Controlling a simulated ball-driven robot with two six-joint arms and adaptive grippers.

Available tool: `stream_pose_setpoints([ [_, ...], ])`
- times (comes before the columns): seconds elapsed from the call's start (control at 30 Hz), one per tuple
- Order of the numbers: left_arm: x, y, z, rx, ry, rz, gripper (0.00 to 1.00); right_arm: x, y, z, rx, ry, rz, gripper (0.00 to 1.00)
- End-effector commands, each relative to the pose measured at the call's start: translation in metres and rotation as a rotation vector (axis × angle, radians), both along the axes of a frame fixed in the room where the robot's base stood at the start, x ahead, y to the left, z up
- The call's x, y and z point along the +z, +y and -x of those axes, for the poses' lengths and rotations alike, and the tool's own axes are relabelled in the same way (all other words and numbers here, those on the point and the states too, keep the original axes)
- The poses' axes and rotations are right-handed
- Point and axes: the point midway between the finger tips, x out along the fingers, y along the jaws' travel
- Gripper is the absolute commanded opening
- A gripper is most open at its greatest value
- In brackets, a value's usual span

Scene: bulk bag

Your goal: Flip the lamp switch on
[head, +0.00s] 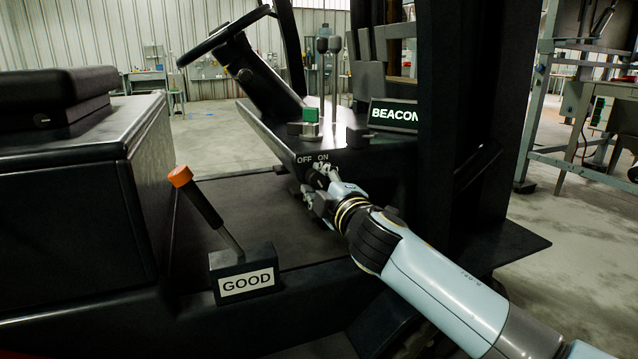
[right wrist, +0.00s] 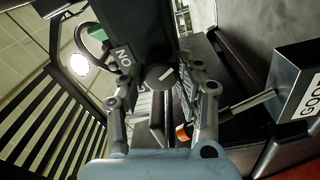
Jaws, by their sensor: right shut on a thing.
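The lamp switch is a round dark knob (right wrist: 158,77) with a white pointer line, on a black panel. In the head view the OFF and ON lettering (head: 312,159) is on the panel just above my right gripper (head: 316,184). In the right wrist view the fingers of that gripper (right wrist: 160,88) are on both sides of the knob, shut on it. The pointer line is slanted; I cannot tell which label it marks. In the head view the knob is mostly hidden by the gripper. My left gripper is not in view.
A BEACON sign (head: 394,115) with bright lettering stands on the dash. A green-topped block (head: 310,115) and thin levers (head: 334,75) are near it. An orange-tipped lever (head: 180,177) rises from a box marked GOOD (head: 247,281). A steering wheel (head: 222,36) is above.

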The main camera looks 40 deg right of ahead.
Motion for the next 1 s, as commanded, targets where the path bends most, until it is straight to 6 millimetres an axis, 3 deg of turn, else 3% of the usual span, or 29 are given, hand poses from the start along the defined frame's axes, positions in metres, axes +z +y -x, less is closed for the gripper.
stream_pose_setpoints([
  [0.17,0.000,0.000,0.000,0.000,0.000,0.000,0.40,-0.003,0.000,0.001,0.000,0.005,-0.003,0.02],
  [0.2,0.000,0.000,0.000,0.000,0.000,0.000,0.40,-0.003,0.000,0.001,0.000,0.006,-0.003,0.38],
  [0.37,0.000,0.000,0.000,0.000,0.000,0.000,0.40,-0.002,0.000,0.001,0.000,0.004,-0.002,0.57],
  [0.7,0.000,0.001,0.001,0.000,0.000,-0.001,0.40,-0.002,0.001,0.006,0.001,0.003,0.000,0.57],
  [0.83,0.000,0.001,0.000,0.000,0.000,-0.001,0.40,-0.003,0.006,0.026,0.001,0.004,0.000,0.57],
  [1.0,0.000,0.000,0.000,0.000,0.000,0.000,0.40,-0.005,0.014,0.064,0.001,0.006,0.001,0.57],
])
